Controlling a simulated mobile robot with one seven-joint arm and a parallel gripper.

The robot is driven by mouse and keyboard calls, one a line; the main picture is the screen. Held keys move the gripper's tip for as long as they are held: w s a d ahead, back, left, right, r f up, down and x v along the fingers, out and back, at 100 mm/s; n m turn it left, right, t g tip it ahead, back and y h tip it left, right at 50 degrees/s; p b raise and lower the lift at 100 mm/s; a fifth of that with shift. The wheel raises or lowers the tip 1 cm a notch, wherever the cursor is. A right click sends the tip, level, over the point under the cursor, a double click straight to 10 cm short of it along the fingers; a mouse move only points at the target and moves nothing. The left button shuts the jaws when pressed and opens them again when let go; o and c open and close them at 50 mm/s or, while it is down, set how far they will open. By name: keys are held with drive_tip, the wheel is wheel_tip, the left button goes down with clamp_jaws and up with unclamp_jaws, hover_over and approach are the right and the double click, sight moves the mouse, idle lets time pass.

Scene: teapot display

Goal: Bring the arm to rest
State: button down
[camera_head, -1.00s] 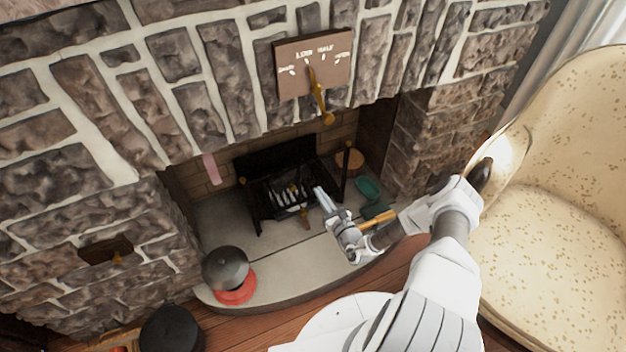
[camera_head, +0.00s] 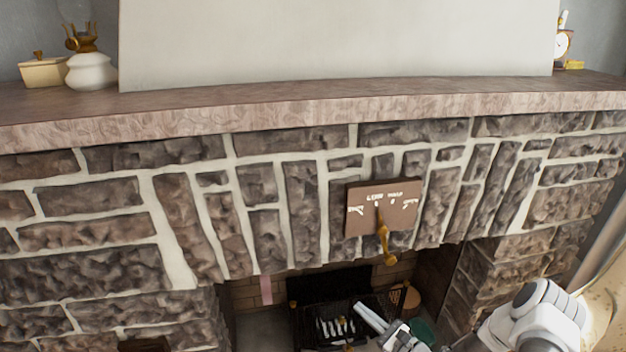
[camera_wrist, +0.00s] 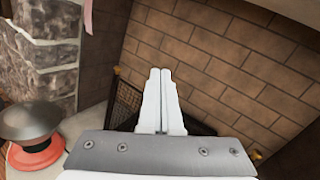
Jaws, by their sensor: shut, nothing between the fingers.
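My gripper (camera_head: 372,318) is at the lower middle of the head view, in front of the fireplace opening. Its two fingers are together with nothing between them. In the wrist view my gripper (camera_wrist: 160,100) points at the brick back wall (camera_wrist: 215,75) of the fireplace. My white arm (camera_head: 540,318) comes in from the lower right of the head view.
The dark fire grate (camera_head: 335,328) stands behind my gripper. A brown plaque (camera_head: 365,222) with a brass handle (camera_head: 385,245) is on the stone front above. The mantel (camera_head: 250,118) runs across. A grey-domed object on a red base (camera_wrist: 38,157) is at left in the wrist view.

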drive_tip(key=s+a+r+n+g, duration=0.3)
drive_tip(key=s+r+n+g, duration=0.15)
drive_tip(key=r, duration=0.25)
drive_tip(key=s+a+r+n+g, duration=0.3)
drive_tip(key=r+n+g, duration=0.25)
drive_tip(key=r, duration=0.25)
drive_tip(key=s+a+r+n+g, duration=0.2)
drive_tip(key=s+r+n+g, duration=0.15)
drive_tip(key=r+n, duration=0.3)
drive_tip(key=s+d+r+n+t+h, duration=0.35)
drive_tip(key=s+r+h, duration=0.25)
drive_tip(key=s+r, duration=0.3)
drive_tip(key=s+d+r+n+t+h, duration=0.2)
drive_tip(key=s+d+r+n+h, duration=0.3)
drive_tip(key=s+r, duration=0.45)
wheel_tip(320, 180, up, 18)
drive_tip(key=h+p, duration=0.1)
drive_tip(key=p, duration=1.8)
drive_tip(key=shift+s+a+r, duration=0.15)
drive_tip(key=shift+a+r, duration=0.05)
drive_tip(key=shift+a, duration=0.05)
